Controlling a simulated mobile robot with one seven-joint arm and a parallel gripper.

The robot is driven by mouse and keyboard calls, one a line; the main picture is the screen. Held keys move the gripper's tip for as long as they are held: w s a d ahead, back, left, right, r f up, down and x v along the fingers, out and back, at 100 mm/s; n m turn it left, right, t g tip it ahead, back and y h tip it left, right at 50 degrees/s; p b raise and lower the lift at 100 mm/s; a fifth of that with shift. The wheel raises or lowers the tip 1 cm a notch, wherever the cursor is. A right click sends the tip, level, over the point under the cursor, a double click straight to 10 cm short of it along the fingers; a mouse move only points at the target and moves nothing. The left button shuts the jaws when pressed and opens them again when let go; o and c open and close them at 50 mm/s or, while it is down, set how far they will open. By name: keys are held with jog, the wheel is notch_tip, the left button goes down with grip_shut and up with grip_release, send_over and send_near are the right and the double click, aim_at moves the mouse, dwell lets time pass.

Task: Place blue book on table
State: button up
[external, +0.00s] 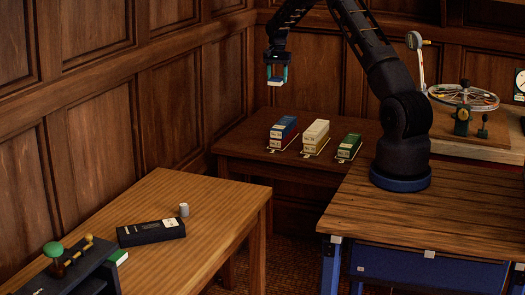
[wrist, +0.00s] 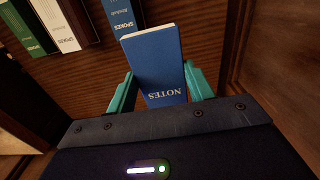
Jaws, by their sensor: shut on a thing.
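My gripper (external: 277,76) is shut on a blue book (external: 275,83) and holds it in the air above the left part of the dark back table (external: 238,146). In the wrist view the book (wrist: 158,60) is blue, reads "NOTES" and sits between the teal fingers of my gripper (wrist: 160,78). Another blue book (external: 284,126), reading "SPOKES" in the wrist view (wrist: 121,16), stands on the back table. A light wooden table (external: 215,225) stands at the front left.
A white book (external: 316,130) and a green book (external: 349,144) stand beside the blue one on the back table. The light table carries a black device (external: 151,232), a small white cup (external: 184,210) and a green-knobbed thing (external: 53,250). Its right part is clear.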

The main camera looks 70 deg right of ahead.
jog(key=w+a+r+n, duration=0.15)
jog(key=w+a, duration=0.35)
jog(key=a, duration=0.5)
jog(key=w+a+r+n, duration=0.1)
jog(key=w+a+n, duration=0.25)
jog(key=a, duration=0.65)
jog(key=w+a+r+n, duration=0.1)
jog(key=w+a+r, duration=0.1)
jog(key=w+a, duration=0.65)
jog(key=s+a+r+n, duration=0.15)
jog(key=a+n, duration=0.25)
jog(key=a, duration=2.2)
jog(key=s+a+n, duration=0.2)
jog(key=a+n, duration=0.1)
jog(key=a, duration=2.4)
jog(key=n, duration=0.4)
send_over(144, 284)
notch_tip(144, 284, down, 3)
notch_tip(144, 284, down, 20)
jog(key=shift+r, duration=0.1)
